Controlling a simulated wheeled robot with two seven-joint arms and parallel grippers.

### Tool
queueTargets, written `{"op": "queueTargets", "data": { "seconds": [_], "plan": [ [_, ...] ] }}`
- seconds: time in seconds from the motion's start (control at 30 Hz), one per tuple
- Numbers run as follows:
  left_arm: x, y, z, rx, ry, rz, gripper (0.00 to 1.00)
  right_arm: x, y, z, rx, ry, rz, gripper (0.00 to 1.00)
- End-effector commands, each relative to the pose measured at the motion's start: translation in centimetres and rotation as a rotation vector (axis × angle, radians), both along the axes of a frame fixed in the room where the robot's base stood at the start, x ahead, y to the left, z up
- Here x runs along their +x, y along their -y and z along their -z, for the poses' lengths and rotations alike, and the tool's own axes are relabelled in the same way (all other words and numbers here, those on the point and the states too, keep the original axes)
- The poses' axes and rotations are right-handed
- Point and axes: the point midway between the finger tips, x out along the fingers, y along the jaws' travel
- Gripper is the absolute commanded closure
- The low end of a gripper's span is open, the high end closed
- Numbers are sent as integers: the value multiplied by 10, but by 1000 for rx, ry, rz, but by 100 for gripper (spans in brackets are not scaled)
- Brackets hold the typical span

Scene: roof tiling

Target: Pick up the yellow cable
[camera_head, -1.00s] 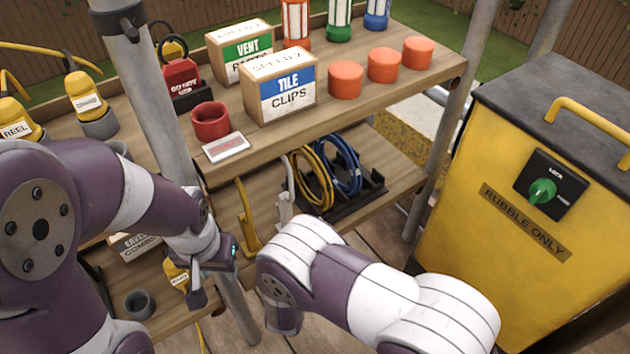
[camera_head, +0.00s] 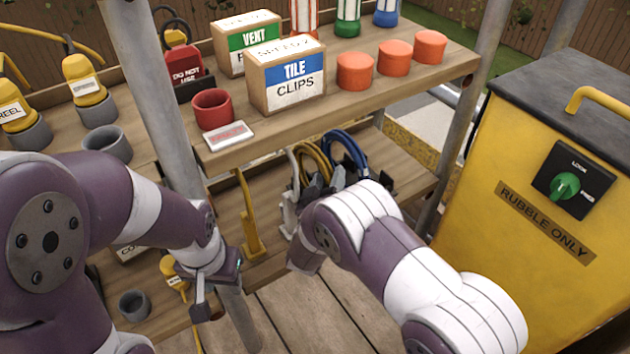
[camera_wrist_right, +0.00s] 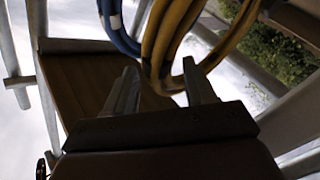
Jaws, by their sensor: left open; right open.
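The yellow cable (camera_head: 318,158) is a coil standing on the lower shelf of the rack, next to the blue cable (camera_head: 347,150). My right gripper (camera_head: 327,180) is in front of the coil, which partly hides behind it. In the right wrist view, the yellow cable (camera_wrist_right: 167,45) hangs between the two open fingers of the right gripper (camera_wrist_right: 160,82), with no clear grip on it. The blue cable (camera_wrist_right: 114,30) is just left of it there. My left gripper (camera_head: 207,300) is open and empty, low at the left, away from the cables.
The upper shelf (camera_head: 395,90) overhangs the cables and carries boxes, a red cup and orange cylinders. A grey pole (camera_head: 160,100) stands between my left arm and the shelf. A yellow bracket (camera_head: 247,215) stands left of the coils. A yellow rubble bin (camera_head: 500,230) is at right.

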Motion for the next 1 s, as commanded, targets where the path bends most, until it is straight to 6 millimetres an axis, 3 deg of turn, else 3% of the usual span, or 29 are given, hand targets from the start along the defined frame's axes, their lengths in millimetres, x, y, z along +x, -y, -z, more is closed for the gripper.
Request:
{"op": "queueTargets", "data": {
  "seconds": [0.07,0.1,0.23,0.27,1.0],
  "plan": [
    [0,0,-1,0,0,0,57,0,0,-1,0,0,0,45],
    [0,0,-1,0,0,0,57,0,0,-1,0,0,0,52],
    [0,0,-1,0,0,0,57,-1,0,0,0,0,0,94],
    [0,0,-1,0,0,0,57,0,0,0,0,0,0,100],
    [0,0,-1,0,0,0,57,-1,0,0,0,-1,1,100]
  ]
}}
